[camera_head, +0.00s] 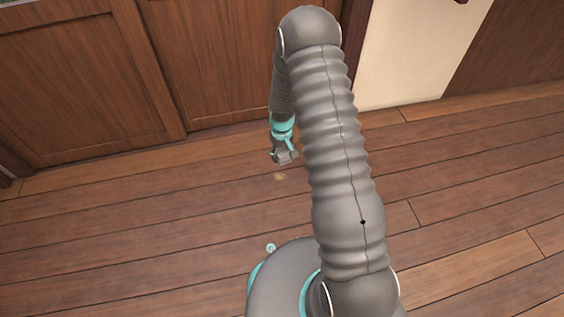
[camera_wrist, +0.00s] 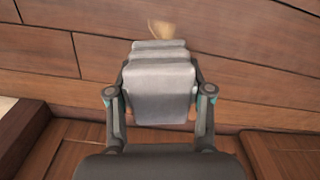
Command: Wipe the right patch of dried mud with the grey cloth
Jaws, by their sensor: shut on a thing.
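The grey cloth (camera_wrist: 160,88) is folded and held between the fingers of my gripper (camera_wrist: 160,92), seen in the wrist view. In the head view my gripper (camera_head: 285,156) is small, low over the wooden floor, partly beside my arm. One tan patch of dried mud (camera_head: 280,177) lies on the floor just in front of the gripper in the head view. The patch also shows in the wrist view (camera_wrist: 163,29), just beyond the cloth's top edge and partly hidden by it. I cannot tell whether the cloth touches the floor. No second patch shows.
Brown wooden panel doors (camera_head: 75,85) stand behind the gripper, close to it. A cream wall section (camera_head: 410,50) is to the right. The plank floor (camera_head: 120,240) is clear on the left and right. My arm hides the middle of the head view.

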